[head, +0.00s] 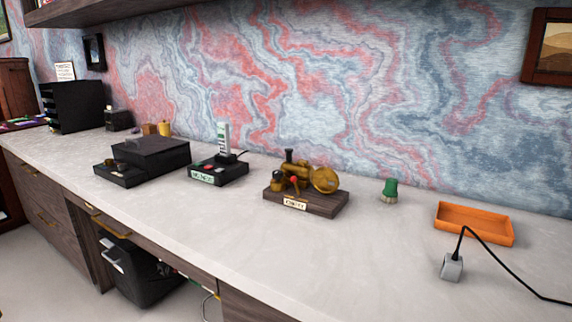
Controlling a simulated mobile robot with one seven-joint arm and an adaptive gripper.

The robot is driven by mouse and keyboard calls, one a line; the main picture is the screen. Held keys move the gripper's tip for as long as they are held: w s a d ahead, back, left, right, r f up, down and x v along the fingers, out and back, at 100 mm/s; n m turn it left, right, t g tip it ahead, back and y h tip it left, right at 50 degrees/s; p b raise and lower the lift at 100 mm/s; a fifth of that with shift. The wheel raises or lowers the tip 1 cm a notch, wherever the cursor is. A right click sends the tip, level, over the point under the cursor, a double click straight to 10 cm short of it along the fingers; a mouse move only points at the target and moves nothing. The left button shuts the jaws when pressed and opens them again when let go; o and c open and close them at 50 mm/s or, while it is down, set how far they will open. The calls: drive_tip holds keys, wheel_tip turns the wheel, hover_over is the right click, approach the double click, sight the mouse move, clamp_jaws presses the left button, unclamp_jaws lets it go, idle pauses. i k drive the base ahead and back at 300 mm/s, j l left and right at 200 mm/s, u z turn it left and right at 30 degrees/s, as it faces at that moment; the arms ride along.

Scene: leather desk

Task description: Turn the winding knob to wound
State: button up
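No winding knob can be made out for certain at this size. A brass model machine (297,178) with a round gold disc (325,180) on its right side stands on a dark wooden base (322,203) in the middle of the desk. It has a small red part and a dark upright stack. A label (295,204) on the base front is too small to read. My gripper is not in view.
Left of the machine stand a black device with a white upright piece (223,140) and a black box (150,157). The front desktop is clear.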

sight(277, 174)
drive_tip(key=i+j+z, duration=0.25)
drive_tip(key=j+z, duration=0.25)
drive_tip(key=j, duration=0.65)
drive_tip(key=j+z, duration=0.45)
drive_tip(key=j, duration=0.7)
drive_tip(key=k+j+z, duration=0.15)
drive_tip(key=j+z, duration=0.35)
drive_tip(key=j, duration=0.65)
drive_tip(key=i+j, duration=0.1)
drive_tip(key=j, duration=0.35)
drive_tip(key=i+j+z, duration=0.1)
drive_tip(key=j, duration=0.3)
drive_tip(key=i, duration=0.6)
